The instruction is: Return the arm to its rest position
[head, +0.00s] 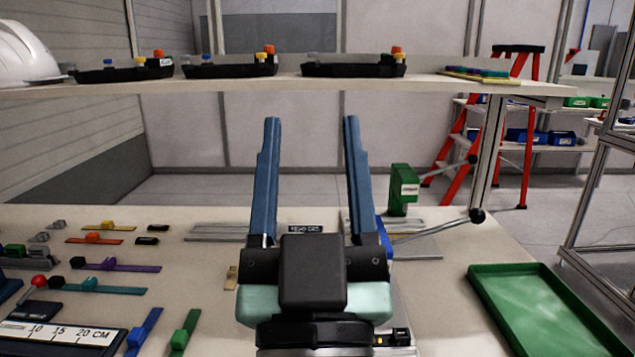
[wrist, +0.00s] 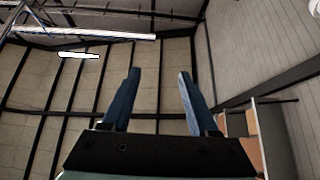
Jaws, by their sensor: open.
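My gripper (head: 311,125) is in the middle of the head view, held above the workbench with its two long blue fingers spread wide apart. Nothing is between the fingers. In the wrist view my gripper (wrist: 158,75) is also open and empty, with wall and ceiling panels behind it. The fingers point up and away from the bench top. The gripper body hides part of the bench behind and below it.
The workbench (head: 450,290) holds several coloured strips at left, a green clamp (head: 403,190) with lever arms behind the gripper, and a green tray (head: 545,310) at right. A shelf (head: 300,84) with black trays and a white helmet shell (head: 24,50) spans the back.

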